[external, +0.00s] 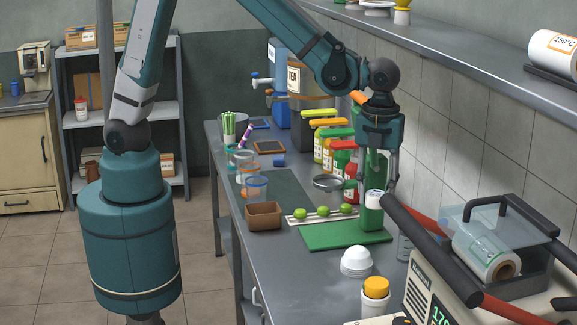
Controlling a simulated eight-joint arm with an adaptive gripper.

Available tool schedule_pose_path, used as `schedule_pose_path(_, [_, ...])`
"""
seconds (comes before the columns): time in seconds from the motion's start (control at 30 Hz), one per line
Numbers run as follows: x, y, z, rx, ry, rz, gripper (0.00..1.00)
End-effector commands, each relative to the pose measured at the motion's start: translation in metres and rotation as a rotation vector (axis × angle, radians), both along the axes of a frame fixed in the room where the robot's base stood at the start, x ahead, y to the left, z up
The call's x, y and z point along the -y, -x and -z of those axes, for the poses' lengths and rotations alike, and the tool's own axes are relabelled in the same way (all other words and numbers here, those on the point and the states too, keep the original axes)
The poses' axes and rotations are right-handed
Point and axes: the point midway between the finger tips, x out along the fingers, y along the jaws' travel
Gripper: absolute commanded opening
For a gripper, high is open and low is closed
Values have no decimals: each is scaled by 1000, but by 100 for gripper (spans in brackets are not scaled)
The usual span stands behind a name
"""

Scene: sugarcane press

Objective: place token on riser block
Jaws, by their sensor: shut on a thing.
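My gripper (388,182) points down over the right part of the counter, in front of the green press. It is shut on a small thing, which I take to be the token. The token's shape and colour cannot be made out at this size. A white piece with a dark top (375,197) shows just beside the fingertips, above a green block (371,217) on the press's green base plate (335,236). I cannot tell whether the white piece touches the fingers. I cannot tell for sure which thing is the riser block.
A rack with green limes (322,214), a brown box (264,216) and a white dome (356,261) stand near the base plate. Several capped bottles (343,158) line the wall side. An orange-lidded jar (375,292) and a sealing machine (437,287) crowd the front.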

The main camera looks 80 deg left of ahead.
Motion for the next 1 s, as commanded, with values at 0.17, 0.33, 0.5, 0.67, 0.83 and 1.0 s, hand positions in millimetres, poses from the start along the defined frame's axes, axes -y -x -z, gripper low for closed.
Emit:
schedule_pose_path(0.17, [35,6,10,-1,0,243,19])
schedule_pose_path(0.33, [67,14,19,-2,-1,478,19])
schedule_pose_path(0.5, [97,23,27,-2,-1,699,19])
schedule_pose_path(0.67, [118,29,34,-3,-1,855,19])
schedule_pose_path(0.83, [129,34,37,-4,-1,947,19])
schedule_pose_path(1.0, [132,35,38,-4,-1,973,19])
